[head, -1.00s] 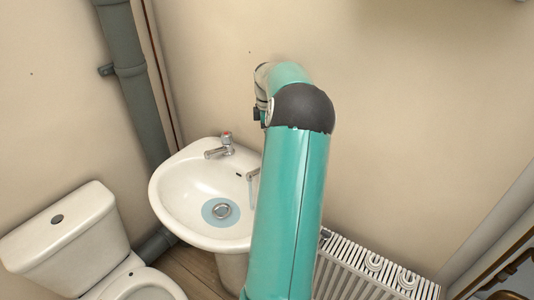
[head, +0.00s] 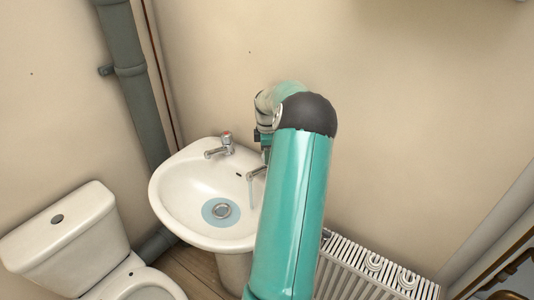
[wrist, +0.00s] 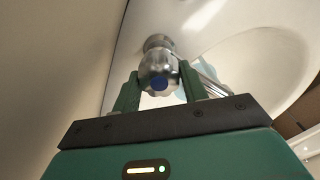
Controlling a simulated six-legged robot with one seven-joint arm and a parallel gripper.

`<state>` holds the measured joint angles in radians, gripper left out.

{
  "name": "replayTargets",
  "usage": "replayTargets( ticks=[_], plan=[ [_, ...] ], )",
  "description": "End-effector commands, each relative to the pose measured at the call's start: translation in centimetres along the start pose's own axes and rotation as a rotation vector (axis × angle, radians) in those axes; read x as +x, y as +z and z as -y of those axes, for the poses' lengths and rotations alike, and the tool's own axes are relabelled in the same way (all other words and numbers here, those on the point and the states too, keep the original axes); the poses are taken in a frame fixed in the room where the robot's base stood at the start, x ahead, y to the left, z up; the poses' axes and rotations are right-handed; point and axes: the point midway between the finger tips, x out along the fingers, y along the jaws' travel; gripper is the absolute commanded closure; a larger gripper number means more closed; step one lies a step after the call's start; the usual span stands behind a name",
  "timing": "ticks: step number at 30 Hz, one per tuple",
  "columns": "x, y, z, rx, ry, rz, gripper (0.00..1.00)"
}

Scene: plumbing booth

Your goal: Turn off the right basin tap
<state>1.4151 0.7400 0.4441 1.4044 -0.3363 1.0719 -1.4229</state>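The right basin tap shows its spout (head: 257,173) at the right of the basin in the head view, with a thin pale stream below it. Its handle is hidden behind my arm there. In the wrist view the tap's chrome knob (wrist: 159,76) has a blue dot on its top. My gripper (wrist: 158,84) is open, with one green finger on each side of the knob. I cannot tell whether the fingers touch it. My gripper's fingertips are hidden in the head view.
The white basin (head: 175,193) has light-blue water round its drain (head: 221,211). The left tap (head: 222,146), with a red mark, stands at the back rim. A toilet (head: 70,235) is to the left, a radiator (head: 365,270) to the right, and a wall behind.

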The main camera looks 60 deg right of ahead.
Motion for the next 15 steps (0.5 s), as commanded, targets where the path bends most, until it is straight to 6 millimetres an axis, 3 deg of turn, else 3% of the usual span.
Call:
replayTargets(
  ticks=[2, 15],
  plan=[
    [-0.02, 0.00, 0.00, 0.000, 0.000, 0.000, 0.80],
    [-0.07, -0.06, -0.05, 0.076, 0.001, 0.001, 0.80]
  ],
)
